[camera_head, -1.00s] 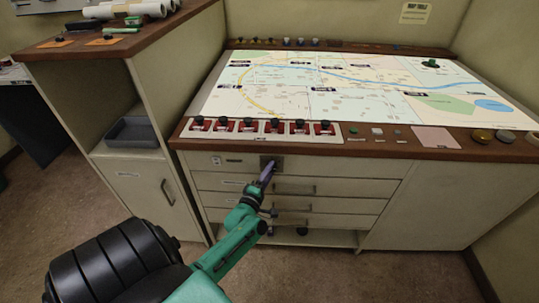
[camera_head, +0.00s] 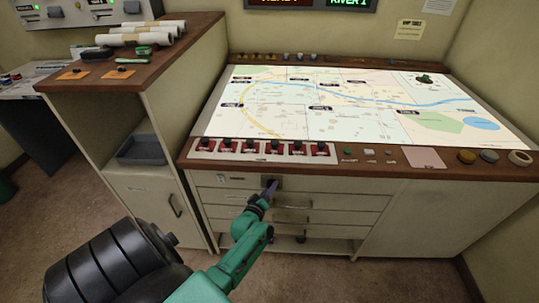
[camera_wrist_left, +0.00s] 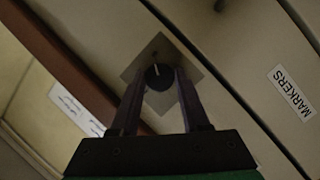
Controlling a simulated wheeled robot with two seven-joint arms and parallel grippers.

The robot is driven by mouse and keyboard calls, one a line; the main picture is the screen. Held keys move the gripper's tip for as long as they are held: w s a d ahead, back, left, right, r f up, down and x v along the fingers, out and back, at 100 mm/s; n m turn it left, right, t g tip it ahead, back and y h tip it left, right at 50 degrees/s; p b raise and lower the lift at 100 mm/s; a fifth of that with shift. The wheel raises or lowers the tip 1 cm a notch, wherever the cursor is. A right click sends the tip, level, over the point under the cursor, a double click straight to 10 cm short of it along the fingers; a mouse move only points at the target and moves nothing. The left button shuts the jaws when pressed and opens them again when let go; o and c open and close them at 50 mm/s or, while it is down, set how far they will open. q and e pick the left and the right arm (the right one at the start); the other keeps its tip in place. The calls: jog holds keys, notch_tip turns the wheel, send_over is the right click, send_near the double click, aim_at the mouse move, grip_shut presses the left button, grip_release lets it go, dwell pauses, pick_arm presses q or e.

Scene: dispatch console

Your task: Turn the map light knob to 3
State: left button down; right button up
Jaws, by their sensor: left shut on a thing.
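The map light knob (camera_wrist_left: 158,76) is a dark round knob with a pale pointer line, on a square metal plate (camera_wrist_left: 138,68) in the wrist view. The plate (camera_head: 277,179) also shows on the map table's front, below its wooden edge. My left gripper (camera_head: 270,188) reaches it from the front. In the wrist view the fingers (camera_wrist_left: 157,88) stand on both sides of the knob, shut on it. The pointer setting cannot be read, as no scale numbers are legible. The lit map (camera_head: 340,105) lies on the tabletop. My right gripper is out of view.
A row of red switches (camera_head: 274,148) lines the table's front edge above the knob. Drawers with handles (camera_head: 293,202) lie below and beside it. A wooden-topped cabinet with a grey tray (camera_head: 142,150) stands at the left. The floor in front is clear.

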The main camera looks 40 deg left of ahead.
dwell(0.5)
pick_arm(q)
jog(key=shift+c, duration=1.9)
grip_release()
jog(key=p+v, duration=0.1)
jog(key=v, duration=1.3)
jog(key=shift+s+d+p, duration=0.2)
jog(key=shift+s+p, duration=0.05)
jog(key=shift+p, duration=0.05)
jog(key=shift+f, duration=0.1)
